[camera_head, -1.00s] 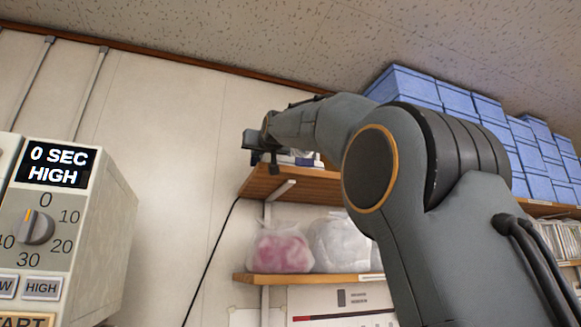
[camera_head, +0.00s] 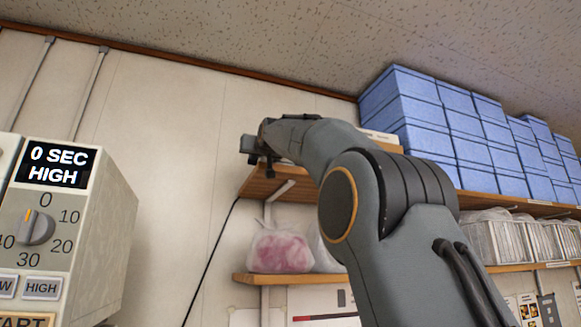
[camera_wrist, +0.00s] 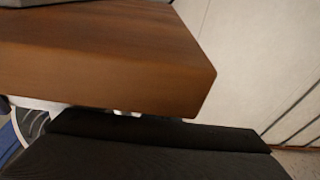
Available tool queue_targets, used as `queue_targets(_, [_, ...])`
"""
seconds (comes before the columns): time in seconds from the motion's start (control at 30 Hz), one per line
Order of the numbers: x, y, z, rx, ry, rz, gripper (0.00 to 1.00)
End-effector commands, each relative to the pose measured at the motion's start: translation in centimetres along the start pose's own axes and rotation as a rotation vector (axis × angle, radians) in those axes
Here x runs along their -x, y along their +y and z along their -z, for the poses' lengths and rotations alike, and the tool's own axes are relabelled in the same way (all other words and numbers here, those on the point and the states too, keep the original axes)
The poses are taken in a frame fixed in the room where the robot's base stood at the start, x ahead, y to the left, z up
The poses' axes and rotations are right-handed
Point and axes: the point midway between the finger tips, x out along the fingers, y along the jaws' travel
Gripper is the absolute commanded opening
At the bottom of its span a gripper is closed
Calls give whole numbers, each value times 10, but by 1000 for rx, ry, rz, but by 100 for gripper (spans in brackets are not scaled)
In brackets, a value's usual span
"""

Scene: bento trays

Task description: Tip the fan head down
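I cannot make out a fan for sure in either view. In the wrist view, a curved grey-and-white ribbed piece with blue (camera_wrist: 32,122) shows at the left edge, partly hidden; I cannot tell whether it is part of a fan. My gripper (camera_head: 250,146) is small and dark in the head view, at the end of my raised arm, close to the left end of the upper wooden shelf. A wide dark part, probably of my gripper, fills the bottom of the wrist view. The fingertips are not clear enough to show whether it is open or shut.
The wooden shelf board (camera_wrist: 110,65) looms close in the wrist view. In the head view, blue boxes (camera_head: 415,115) are stacked at right, and a bag with pink contents (camera_head: 280,250) sits on the lower shelf. A microwave-like machine (camera_head: 100,225) stands at left.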

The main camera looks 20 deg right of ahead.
Motion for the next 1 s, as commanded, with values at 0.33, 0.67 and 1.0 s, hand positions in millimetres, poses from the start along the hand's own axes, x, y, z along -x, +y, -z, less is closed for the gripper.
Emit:
queue_targets(0.33, [-3,0,0,0,1,0,0])
queue_targets(0.67, [-7,-1,-1,0,0,2,0])
queue_targets(1.0, [0,-2,0,1,2,3,0])
